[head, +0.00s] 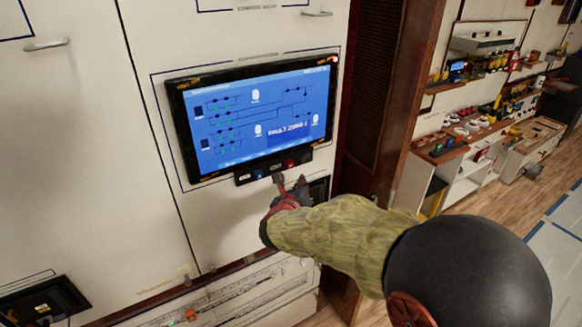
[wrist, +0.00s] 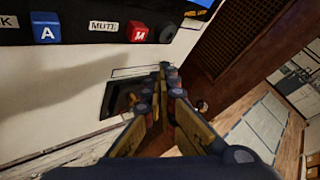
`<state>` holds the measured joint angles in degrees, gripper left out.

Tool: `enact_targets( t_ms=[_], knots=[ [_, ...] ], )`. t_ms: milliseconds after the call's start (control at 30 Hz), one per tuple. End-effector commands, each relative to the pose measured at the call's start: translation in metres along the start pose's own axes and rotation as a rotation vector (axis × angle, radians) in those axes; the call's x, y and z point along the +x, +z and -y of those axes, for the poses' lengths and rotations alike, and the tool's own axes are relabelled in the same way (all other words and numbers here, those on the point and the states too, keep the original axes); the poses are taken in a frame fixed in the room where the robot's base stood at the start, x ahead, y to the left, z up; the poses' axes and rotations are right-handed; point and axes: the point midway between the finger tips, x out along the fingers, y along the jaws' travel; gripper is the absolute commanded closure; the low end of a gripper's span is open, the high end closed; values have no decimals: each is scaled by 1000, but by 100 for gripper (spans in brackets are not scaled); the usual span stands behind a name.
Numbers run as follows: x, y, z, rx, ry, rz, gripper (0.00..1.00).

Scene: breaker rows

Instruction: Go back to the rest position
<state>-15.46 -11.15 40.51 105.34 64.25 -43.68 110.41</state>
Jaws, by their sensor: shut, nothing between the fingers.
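My gripper (head: 290,184) is in front of the wall panel, just below the lower edge of a wall-mounted screen (head: 255,118). In the wrist view the two fingers of my gripper (wrist: 163,75) meet at their tips, with nothing between them. My arm reaches in from the lower right in the head view. A button strip (head: 272,167) hangs under the screen. In the wrist view it carries a blue button (wrist: 45,33) marked A and a red button (wrist: 138,32), with a MUTE label between them.
A dark recessed box (wrist: 120,97) is in the wall below the strip, partly hidden by my fingers. A wooden post (head: 400,100) stands right of the panel. Shelves with small goods (head: 470,130) are farther right. Another dark box (head: 42,300) is at lower left.

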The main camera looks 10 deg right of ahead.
Motion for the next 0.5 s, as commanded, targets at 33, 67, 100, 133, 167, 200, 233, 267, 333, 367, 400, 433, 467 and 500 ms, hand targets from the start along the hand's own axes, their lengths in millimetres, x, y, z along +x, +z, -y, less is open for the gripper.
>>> enact_targets(
  t_ms=[33,67,100,133,167,200,233,267,333,367,400,433,467,500],
  knots=[
    [0,0,0,0,0,0,100],
    [0,0,0,0,0,0,100],
    [0,0,0,-2,0,0,100],
    [0,0,0,-7,0,0,100],
    [0,0,0,-17,0,0,100],
    [0,0,-1,-40,2,-1,100],
    [0,-1,-3,-67,9,-3,100],
    [0,-2,-6,-101,24,-7,100],
    [-1,-6,-23,-223,89,-12,100],
    [-2,-9,-34,-296,130,-10,100],
    [-6,-17,-51,-409,197,-5,100],
    [-11,-24,-65,-501,254,2,100],
    [-16,-29,-78,-597,311,16,100],
    [-27,-36,-94,-725,389,43,100]
  ],
)
